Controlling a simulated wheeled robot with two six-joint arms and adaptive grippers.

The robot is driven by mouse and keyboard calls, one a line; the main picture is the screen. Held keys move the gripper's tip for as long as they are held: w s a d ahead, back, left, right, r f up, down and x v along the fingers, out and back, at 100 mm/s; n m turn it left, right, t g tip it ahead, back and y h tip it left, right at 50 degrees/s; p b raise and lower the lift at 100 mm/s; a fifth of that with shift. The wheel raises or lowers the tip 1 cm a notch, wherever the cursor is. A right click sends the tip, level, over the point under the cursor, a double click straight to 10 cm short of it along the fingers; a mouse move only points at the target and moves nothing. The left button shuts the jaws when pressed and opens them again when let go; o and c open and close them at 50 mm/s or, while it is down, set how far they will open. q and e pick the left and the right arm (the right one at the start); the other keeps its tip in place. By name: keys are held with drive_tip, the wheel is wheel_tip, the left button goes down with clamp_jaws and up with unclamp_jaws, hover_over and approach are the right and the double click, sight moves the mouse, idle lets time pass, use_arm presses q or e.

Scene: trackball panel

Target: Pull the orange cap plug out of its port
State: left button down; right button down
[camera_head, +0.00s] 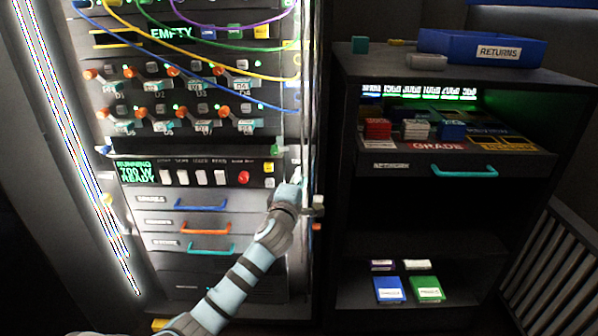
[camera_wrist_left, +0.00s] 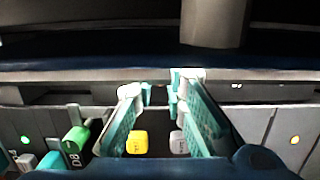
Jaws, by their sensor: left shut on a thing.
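My left gripper (camera_head: 297,176) is at the right edge of the lit rack panel, beside the button row. Its tips are small and partly washed out there. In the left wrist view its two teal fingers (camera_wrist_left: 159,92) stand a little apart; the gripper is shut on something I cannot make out. No orange shows between the fingers. Several orange caps (camera_head: 197,112) sit in two rows on the panel, left of and above the gripper. A small orange piece (camera_head: 316,227) is on the rack's right side below it. I cannot tell which is the cap plug. My right gripper is not in view.
Yellow, blue, green and purple cables hang across the upper rack. A red button (camera_head: 244,177) and white switches are left of the gripper. A green plug (camera_wrist_left: 75,138) is near the left finger. A dark cabinet with a blue returns bin (camera_head: 482,48) stands at the right.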

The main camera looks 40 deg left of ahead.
use_arm(q)
drive_tip(key=shift+w+d+p+v, duration=0.1)
drive_tip(key=shift+d+p+v, duration=0.1)
drive_tip(key=shift+v, duration=1.05)
drive_tip(key=shift+w+d+p+v, duration=0.1)
drive_tip(key=shift+d+p+v, duration=0.15)
drive_tip(key=shift+v, duration=0.95)
drive_tip(key=d+v, duration=0.1)
drive_tip(key=v, duration=0.7)
drive_tip(key=shift+d+p, duration=0.3)
drive_tip(key=shift+d, duration=0.15)
